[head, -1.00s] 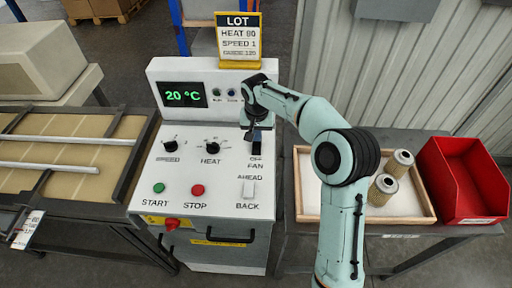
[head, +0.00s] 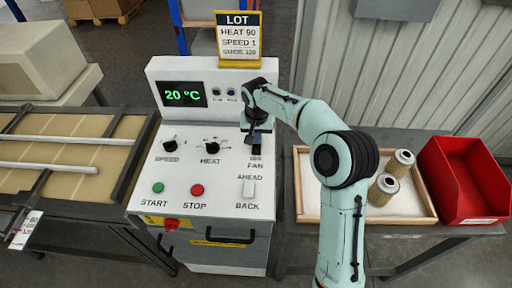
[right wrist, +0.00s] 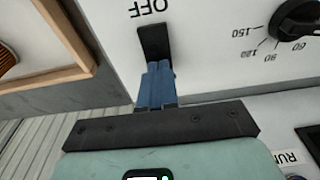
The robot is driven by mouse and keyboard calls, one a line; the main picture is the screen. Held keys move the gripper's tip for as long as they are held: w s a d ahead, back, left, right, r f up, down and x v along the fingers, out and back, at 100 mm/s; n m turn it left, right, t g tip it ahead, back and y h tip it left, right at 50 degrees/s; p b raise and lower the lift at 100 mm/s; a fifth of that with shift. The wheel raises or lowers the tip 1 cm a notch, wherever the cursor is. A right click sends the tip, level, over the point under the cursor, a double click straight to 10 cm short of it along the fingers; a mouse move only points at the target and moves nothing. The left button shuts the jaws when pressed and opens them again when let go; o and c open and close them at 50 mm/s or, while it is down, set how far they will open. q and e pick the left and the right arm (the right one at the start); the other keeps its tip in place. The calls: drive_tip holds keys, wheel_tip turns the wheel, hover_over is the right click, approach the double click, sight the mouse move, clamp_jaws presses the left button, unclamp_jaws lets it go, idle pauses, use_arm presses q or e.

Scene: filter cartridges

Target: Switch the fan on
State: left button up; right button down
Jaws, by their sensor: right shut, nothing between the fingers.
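The fan switch is a black rocker. In the right wrist view the switch (right wrist: 153,42) lies just beyond my fingertips, with the label OFF at its far end. In the head view it is mostly hidden behind my gripper, above the FAN label (head: 255,166) on the white control panel (head: 225,180). My right gripper (head: 252,138) is shut and empty over the switch. Its blue fingers (right wrist: 157,82) reach the near part of the switch in the right wrist view; whether they touch it I cannot tell. My left gripper is not in view.
A tray (head: 301,190) with cartridges and a red bin (head: 470,185) stand at the right.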

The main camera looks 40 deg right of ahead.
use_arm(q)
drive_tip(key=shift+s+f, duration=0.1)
use_arm(e)
drive_tip(key=shift+f, duration=0.2)
drive_tip(key=shift+r, duration=0.1)
drive_tip(key=shift+r+p, duration=0.7)
drive_tip(key=shift+r, duration=0.6)
drive_tip(key=shift+r+p, duration=1)
drive_tip(key=shift+r, duration=1.2)
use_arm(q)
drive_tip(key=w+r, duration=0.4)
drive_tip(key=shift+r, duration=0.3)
use_arm(e)
drive_tip(key=shift+f, duration=0.1)
drive_tip(key=shift+s, duration=0.1)
